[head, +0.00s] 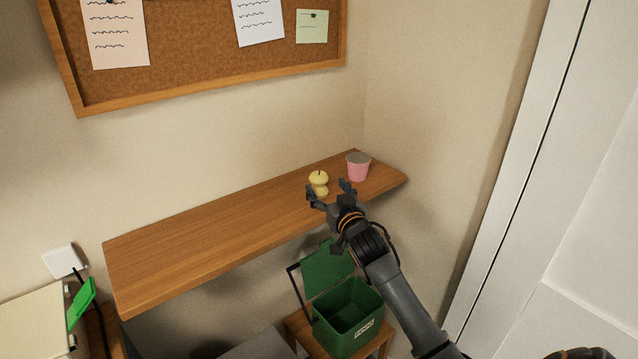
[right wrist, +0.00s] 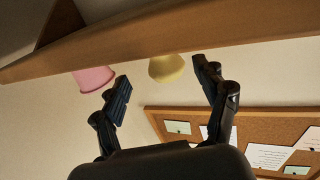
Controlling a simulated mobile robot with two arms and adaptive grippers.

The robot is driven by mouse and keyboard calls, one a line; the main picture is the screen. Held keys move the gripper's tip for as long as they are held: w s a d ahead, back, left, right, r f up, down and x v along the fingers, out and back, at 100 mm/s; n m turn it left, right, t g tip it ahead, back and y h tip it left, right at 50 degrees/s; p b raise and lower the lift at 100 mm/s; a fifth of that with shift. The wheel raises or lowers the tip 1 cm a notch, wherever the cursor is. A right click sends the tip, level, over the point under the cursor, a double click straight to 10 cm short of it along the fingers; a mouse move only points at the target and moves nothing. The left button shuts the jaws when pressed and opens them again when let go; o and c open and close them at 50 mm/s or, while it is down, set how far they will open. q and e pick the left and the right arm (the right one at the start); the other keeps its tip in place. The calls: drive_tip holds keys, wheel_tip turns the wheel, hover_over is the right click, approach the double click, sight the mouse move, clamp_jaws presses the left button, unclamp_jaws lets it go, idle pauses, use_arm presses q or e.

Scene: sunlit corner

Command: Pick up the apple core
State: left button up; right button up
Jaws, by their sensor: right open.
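The apple core (head: 319,180) is pale yellow with a dark stem and stands upright on the wooden shelf (head: 200,245), toward its right end. My left gripper is not in view.
A pink cup (head: 358,168) stands close to the right of the apple core. A green bin (head: 348,318) with its lid open sits on a small wooden stand below. A corkboard (head: 200,60) hangs above. The shelf's left part is bare.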

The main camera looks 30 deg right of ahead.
sight(322, 186)
drive_tip(key=x, duration=0.1)
drive_tip(key=p+x, duration=0.1)
drive_tip(key=x, duration=0.1)
drive_tip(key=shift+w+a, duration=0.25)
drive_tip(key=shift+w, duration=0.05)
drive_tip(key=shift+w+d+p, duration=0.15)
drive_tip(key=shift+w+p, duration=0.2)
drive_tip(key=shift+w, duration=0.3)
drive_tip(key=c, duration=1.2)
